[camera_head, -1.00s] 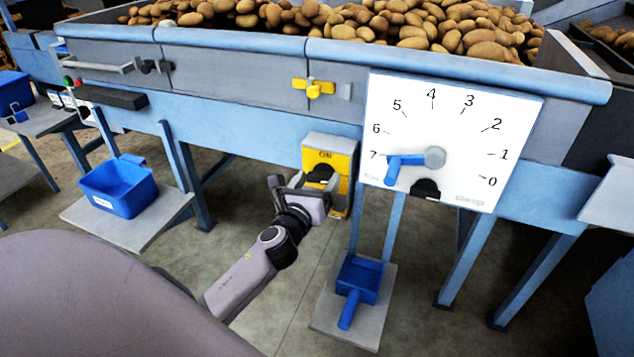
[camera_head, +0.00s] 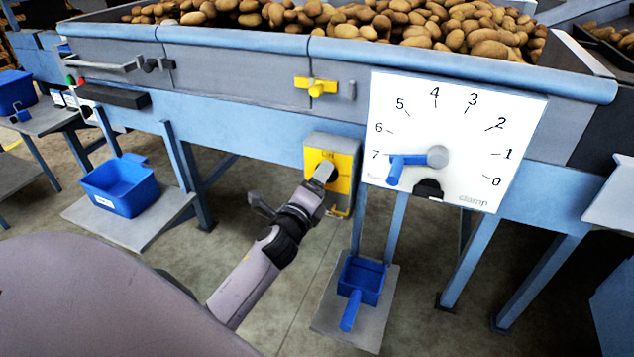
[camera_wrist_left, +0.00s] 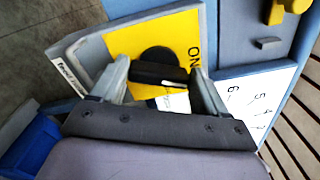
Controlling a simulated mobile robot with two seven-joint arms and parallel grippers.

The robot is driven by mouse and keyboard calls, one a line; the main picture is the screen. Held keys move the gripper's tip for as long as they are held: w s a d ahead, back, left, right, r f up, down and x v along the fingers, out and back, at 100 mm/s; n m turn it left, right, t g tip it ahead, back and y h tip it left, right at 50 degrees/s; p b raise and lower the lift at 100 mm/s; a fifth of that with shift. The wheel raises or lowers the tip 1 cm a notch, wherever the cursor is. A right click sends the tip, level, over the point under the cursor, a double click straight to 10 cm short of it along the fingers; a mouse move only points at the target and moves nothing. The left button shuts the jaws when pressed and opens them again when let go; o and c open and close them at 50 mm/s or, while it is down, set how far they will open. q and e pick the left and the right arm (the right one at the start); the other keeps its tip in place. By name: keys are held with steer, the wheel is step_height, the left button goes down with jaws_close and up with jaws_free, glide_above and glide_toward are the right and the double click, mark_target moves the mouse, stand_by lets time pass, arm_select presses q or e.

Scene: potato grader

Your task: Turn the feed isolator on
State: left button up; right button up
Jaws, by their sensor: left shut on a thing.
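The feed isolator is a grey box with a yellow face (camera_head: 345,172) on the machine's blue frame in the head view. In the left wrist view its yellow face (camera_wrist_left: 185,35) carries a round black knob (camera_wrist_left: 158,60) with a bar handle, the word ON near the right edge, and a partly covered "feed" label at the left. My left gripper (camera_wrist_left: 160,85) is shut on the knob's bar, one finger at each end. In the head view my left gripper (camera_head: 322,180) covers the knob. My right gripper is not in view.
A white dial panel (camera_head: 470,130) with a blue pointer near 7 stands right of the isolator. A yellow handle (camera_head: 316,87) is above it. A blue scoop (camera_head: 360,280) rests on a low shelf below. A blue bin (camera_head: 120,187) stands on a shelf at left.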

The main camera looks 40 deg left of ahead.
arm_select(q)
steer(key=n, duration=0.4)
steer(key=shift+f+n, duration=0.2)
steer(key=shift+n, duration=0.2)
stand_by(0.4)
steer(key=o, duration=1.1)
steer(key=shift+c, duration=0.2)
steer(key=v, duration=0.7)
steer(key=shift+s, duration=0.1)
